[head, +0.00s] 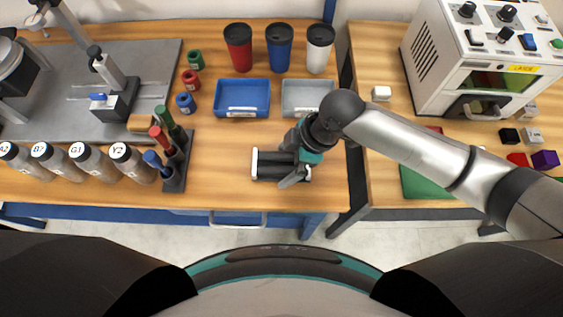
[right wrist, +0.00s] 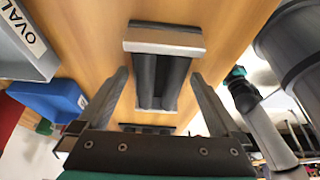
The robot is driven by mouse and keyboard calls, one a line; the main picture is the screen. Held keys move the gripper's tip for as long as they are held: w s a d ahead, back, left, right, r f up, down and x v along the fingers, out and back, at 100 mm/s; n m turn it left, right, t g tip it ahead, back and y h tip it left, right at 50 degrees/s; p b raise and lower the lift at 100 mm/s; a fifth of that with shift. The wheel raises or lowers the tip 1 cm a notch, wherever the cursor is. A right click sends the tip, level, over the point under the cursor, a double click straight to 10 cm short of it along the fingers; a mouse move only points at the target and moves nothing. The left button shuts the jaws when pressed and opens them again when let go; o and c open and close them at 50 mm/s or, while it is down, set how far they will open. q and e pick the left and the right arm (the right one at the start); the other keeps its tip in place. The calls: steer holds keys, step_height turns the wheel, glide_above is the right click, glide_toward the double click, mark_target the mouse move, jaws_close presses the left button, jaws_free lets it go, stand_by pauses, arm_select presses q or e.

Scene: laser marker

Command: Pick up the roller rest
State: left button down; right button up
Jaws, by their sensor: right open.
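The roller rest (head: 266,166) lies on the wooden bench, near its front edge, in the head view. It has dark rollers between pale end plates. My right gripper (head: 291,158) is over its right part and hides some of it. In the right wrist view the roller rest (right wrist: 158,82) shows between the two spread fingers of my right gripper (right wrist: 160,76), with a gap on each side. The fingers are open and hold nothing. My left gripper is not in the head view.
A blue tray (head: 242,98) and a grey tray (head: 306,97) stand behind the roller rest. Three lidded cups, including a red one (head: 238,48), stand farther back. A dark tool rack (head: 175,178) and several labelled bottles are at left. The bench around the rest's left is clear.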

steer(key=shift+r, duration=0.1)
jaws_close()
stand_by(0.7)
